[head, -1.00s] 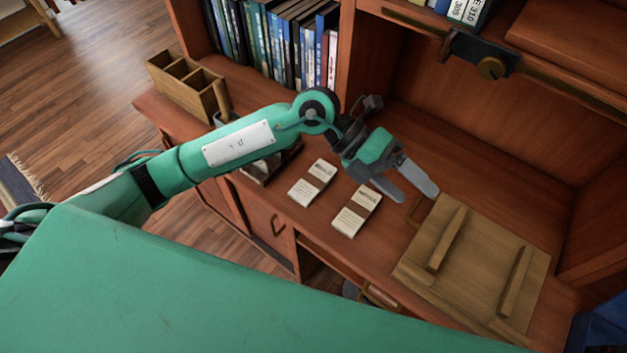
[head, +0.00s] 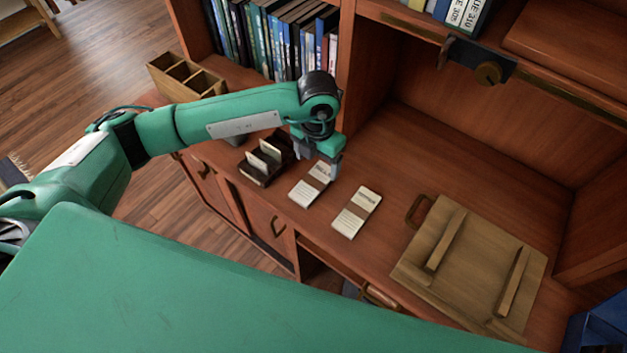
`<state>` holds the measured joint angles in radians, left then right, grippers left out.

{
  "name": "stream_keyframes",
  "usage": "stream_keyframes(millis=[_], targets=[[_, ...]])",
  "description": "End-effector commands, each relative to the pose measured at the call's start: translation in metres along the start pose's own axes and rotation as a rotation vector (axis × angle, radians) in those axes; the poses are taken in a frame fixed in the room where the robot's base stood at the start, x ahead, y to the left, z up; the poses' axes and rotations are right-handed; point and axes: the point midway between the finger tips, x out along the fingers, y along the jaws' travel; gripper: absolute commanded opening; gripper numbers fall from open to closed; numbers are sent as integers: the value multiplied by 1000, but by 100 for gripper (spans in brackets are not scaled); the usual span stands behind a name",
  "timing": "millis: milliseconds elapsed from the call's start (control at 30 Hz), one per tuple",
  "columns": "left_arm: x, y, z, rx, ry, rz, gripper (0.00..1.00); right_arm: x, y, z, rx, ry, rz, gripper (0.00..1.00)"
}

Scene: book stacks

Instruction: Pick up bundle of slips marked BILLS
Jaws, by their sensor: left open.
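Two bundles of white slips with brown bands lie flat on the reddish wooden desk top. The left bundle (head: 306,193) is partly covered at its far end by my left gripper (head: 322,164). The right bundle (head: 357,212) lies a little to the right, in full view. The lettering on both is too small to read, so I cannot tell which is marked BILLS. My left gripper is open and points down at the far end of the left bundle. I cannot tell whether its fingers touch the slips. My right gripper is not in view.
A dark holder with upright cards (head: 262,163) stands left of the bundles. A wooden compartment box (head: 187,78) is farther back left. A wooden board with two bars (head: 470,262) lies at the right. Books (head: 280,40) fill the shelf behind. The desk behind the bundles is clear.

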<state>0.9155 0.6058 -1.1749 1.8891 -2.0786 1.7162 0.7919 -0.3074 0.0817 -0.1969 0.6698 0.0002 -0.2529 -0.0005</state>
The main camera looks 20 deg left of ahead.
Motion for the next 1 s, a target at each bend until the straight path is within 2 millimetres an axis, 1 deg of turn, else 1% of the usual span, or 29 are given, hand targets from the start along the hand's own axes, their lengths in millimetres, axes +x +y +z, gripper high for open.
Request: stream_keyframes(millis=[100, 267, 433, 500, 600, 700, 867, 967, 1000], targets=[[13, 0, 0, 2, 1, -1, 78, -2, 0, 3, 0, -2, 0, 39], [22, 0, 0, 1, 2, -2, 78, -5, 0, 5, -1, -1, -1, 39], [46, 5, 3, 0, 4, -1, 78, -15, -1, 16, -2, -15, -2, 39], [57, 4, 3, 1, 3, -2, 78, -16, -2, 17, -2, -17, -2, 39], [66, 4, 4, 3, 0, -2, 78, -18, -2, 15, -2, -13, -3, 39], [70, 4, 4, 3, 0, -2, 78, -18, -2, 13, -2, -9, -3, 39], [70, 4, 4, 3, -1, -2, 78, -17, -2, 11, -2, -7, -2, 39], [70, 4, 4, 3, -1, -2, 60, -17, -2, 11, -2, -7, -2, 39], [70, 4, 4, 3, -1, -2, 53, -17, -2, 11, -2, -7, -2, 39]])
